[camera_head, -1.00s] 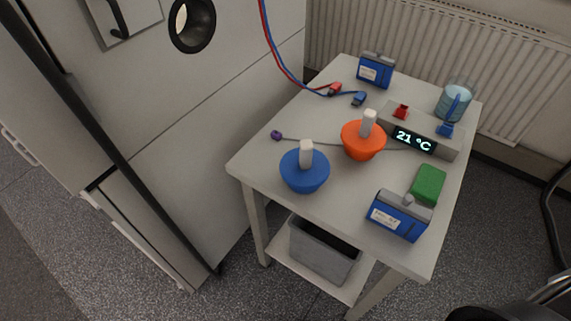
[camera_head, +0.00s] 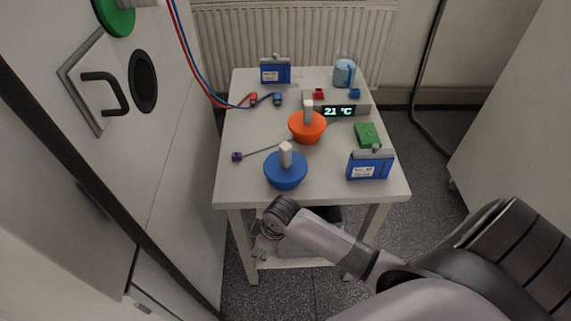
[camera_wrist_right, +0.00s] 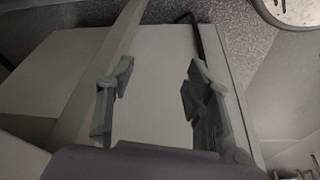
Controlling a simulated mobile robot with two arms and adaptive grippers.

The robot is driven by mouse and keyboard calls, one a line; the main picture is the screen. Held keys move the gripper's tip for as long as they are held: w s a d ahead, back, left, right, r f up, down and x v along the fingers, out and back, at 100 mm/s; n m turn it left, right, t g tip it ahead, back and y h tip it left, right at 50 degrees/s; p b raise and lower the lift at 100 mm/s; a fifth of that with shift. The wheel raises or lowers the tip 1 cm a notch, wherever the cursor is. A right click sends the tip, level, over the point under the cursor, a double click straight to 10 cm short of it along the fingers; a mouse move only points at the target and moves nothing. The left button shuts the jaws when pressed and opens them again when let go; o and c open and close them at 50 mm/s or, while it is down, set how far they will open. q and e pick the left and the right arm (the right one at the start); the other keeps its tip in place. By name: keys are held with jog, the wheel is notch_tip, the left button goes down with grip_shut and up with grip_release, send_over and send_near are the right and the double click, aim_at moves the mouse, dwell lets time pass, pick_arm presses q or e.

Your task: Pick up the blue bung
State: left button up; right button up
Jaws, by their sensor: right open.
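The blue bung (camera_head: 286,172), a wide blue cap with a white handle on top, stands upright near the front left of the table (camera_head: 236,192). My right gripper (camera_head: 258,245) is below and in front of the table's front edge, apart from the bung. In the right wrist view its two fingers (camera_wrist_right: 155,82) are spread wide with nothing between them; a pale flat surface shows behind. The bung does not show in the wrist view. My left gripper is not in view.
An orange bung (camera_head: 307,130) stands just behind the blue one. A blue battery box (camera_head: 370,164), a green block (camera_head: 367,135) and a 21 °C display unit (camera_head: 336,108) are on the right. A purple-ended cable (camera_head: 238,156) lies left. A grey bin (camera_head: 296,240) is under the tabletop.

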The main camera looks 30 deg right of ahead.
notch_tip(320, 180, up, 10)
jog(key=w+a+n, duration=0.1)
jog(key=w+n, duration=0.1)
jog(key=n, duration=0.1)
notch_tip(320, 180, up, 27)
jog(key=n+g+h+p, duration=0.2)
jog(key=n+g, duration=0.1)
jog(key=n, duration=0.6)
send_over(286, 156)
jog(key=w, duration=0.1)
notch_tip(286, 156, down, 12)
jog(key=shift+d+r+p, duration=0.15)
jog(key=shift+p, duration=0.5)
jog(key=f, duration=0.2)
jog(key=f+p, duration=0.1)
jog(key=f, duration=0.1)
jog(key=shift+w+d+f, duration=0.1)
jog(key=shift+d, duration=0.1)
jog(key=shift+f, duration=0.45)
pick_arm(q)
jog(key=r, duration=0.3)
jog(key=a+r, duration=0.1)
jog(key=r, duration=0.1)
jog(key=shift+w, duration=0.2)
